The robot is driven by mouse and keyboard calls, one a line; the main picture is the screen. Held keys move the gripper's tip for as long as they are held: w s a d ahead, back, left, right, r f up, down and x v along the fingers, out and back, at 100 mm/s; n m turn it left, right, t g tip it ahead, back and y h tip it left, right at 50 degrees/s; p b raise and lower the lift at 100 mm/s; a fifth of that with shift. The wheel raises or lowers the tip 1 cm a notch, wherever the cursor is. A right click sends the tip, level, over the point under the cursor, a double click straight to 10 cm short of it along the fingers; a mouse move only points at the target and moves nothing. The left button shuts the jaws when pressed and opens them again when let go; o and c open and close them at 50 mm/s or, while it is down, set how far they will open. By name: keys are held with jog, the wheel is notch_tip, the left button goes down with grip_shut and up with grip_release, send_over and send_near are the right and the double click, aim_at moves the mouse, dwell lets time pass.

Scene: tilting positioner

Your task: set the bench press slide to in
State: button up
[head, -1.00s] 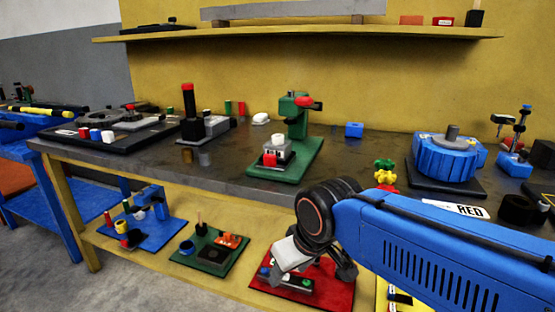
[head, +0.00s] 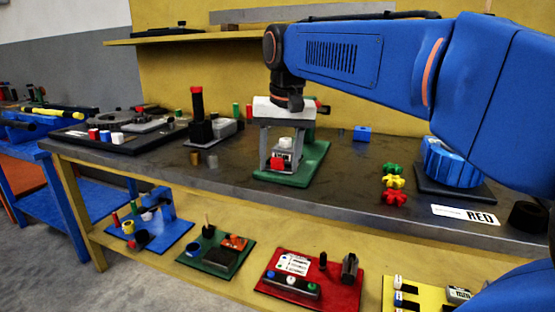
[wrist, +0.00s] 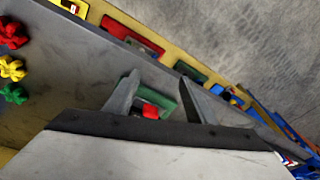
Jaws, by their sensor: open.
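The bench press has a green base plate (head: 310,165) and a green column, now mostly hidden behind my gripper (head: 281,150). Its grey slide block (head: 287,158) sits at the front part of the base, with a red knob (head: 277,163) facing the bench's front edge and a white piece (head: 284,142) on top. My gripper points down over the slide, open, with one finger towards each side of it. In the wrist view the red knob (wrist: 150,112) and green base (wrist: 160,97) show between the spread fingers (wrist: 158,80). Contact cannot be told.
A black-and-grey fixture with a red-topped post (head: 198,120) stands left of the press. A blue block (head: 361,133), coloured knobs (head: 394,183) and a blue round fixture (head: 450,165) lie to the right. A shelf (head: 180,38) runs above. The bench front before the press is clear.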

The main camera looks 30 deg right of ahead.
aim_at(277, 159)
jog(key=w+d+r+m+g, duration=0.2)
jog(key=w+d+r+m, duration=0.35)
jog(key=w+r, duration=0.6)
jog(key=shift+n, duration=0.35)
jog(key=f, duration=1.7)
jog(key=shift+d, duration=0.35)
jog(key=shift+c, duration=0.6)
grip_shut()
jog(key=w+d, duration=0.1)
jog(key=d, duration=0.1)
jog(key=w+d, duration=0.4)
jog(key=d, duration=0.1)
jog(key=shift+w+r, duration=0.1)
jog(key=shift+w, duration=0.15)
jog(key=shift+o, duration=0.6)
grip_release()
